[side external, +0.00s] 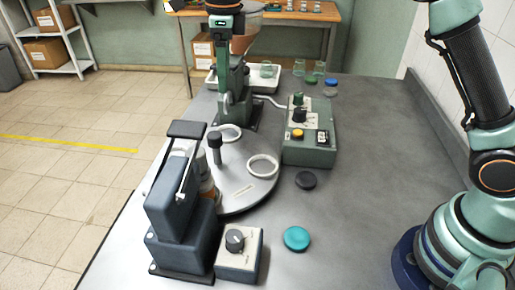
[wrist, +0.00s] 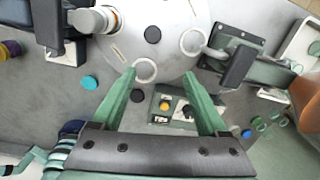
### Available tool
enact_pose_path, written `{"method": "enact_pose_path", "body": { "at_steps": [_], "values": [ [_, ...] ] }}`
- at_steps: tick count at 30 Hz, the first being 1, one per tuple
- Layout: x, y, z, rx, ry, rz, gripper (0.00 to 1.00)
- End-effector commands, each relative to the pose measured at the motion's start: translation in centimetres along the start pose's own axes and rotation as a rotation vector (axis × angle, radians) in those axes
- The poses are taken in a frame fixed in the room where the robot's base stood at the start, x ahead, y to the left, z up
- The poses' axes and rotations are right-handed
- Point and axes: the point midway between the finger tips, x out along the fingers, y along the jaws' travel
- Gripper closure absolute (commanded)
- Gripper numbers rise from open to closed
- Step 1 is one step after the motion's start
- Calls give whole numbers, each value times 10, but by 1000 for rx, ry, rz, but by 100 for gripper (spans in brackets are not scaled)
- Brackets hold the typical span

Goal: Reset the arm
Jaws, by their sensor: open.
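My gripper (wrist: 159,74) shows in the wrist view as two long green fingers, spread apart with nothing between them. It hangs over the area of the round grey turntable (wrist: 135,48) and the green control box (wrist: 172,108). In the side view my gripper (side external: 224,105) appears to point down at upper middle, in front of the far machine; its second finger is not clear there. My arm's base and lower links stand at the right of the side view, and the links between leave the top of the picture.
A dark blue machine (side external: 175,205) stands at the near left, a copper hopper (side external: 245,42) at the far end. A teal lid (side external: 296,238) and a black lid (side external: 305,180) lie on the bench. Glass jars (side external: 318,68) stand at the back. The bench's right middle is clear.

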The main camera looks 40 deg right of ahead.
Motion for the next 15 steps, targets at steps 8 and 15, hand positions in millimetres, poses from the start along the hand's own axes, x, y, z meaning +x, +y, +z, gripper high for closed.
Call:
{"method": "enact_pose_path", "body": {
  "at_steps": [8,15],
  "values": [
    [-46,1,-71,-571,-58,-104,24],
    [-61,18,-134,-1068,-43,-222,24]
  ]
}}
